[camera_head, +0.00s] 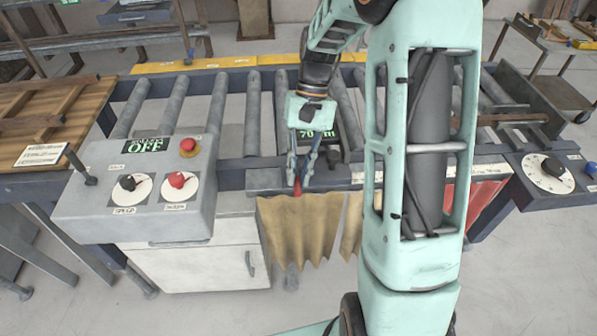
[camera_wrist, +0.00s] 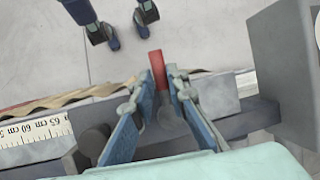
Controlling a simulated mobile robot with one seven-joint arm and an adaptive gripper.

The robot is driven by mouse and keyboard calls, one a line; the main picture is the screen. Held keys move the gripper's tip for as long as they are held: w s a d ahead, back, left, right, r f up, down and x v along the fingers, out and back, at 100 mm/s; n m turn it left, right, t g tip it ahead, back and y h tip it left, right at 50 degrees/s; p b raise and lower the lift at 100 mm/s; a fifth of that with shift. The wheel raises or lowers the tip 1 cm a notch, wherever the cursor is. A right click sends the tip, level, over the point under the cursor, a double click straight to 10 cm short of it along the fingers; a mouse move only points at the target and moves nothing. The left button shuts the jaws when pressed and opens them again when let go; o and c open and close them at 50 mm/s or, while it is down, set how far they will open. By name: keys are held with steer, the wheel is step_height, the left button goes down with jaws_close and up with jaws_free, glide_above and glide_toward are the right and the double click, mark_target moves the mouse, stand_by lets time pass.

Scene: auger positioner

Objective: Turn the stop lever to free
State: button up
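The stop lever shows as a red grip on a grey stem at the front edge of the roller table; its red grip (camera_head: 297,187) is low between my fingertips in the head view. The wrist view shows the red grip (camera_wrist: 157,62) up close, with the stem running back between the fingers. My gripper (camera_head: 298,178) points down at the lever from above. In the wrist view my fingers (camera_wrist: 161,76) lean inward, narrow, with one on each side of the red grip and seemingly against it. The lever's pivot and any free mark are hidden or unreadable.
A control box (camera_head: 135,190) with an OFF display, two knobs and a red button stands left. A ruler (camera_wrist: 35,132) runs along the front edge, with a dark knob (camera_wrist: 93,140) beside it. A brown curtain (camera_head: 300,225) hangs below. A dial box (camera_head: 548,178) stands right.

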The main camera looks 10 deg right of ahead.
steer(key=o, duration=0.3)
steer(key=v, duration=1.2)
steer(key=shift+s, duration=0.1)
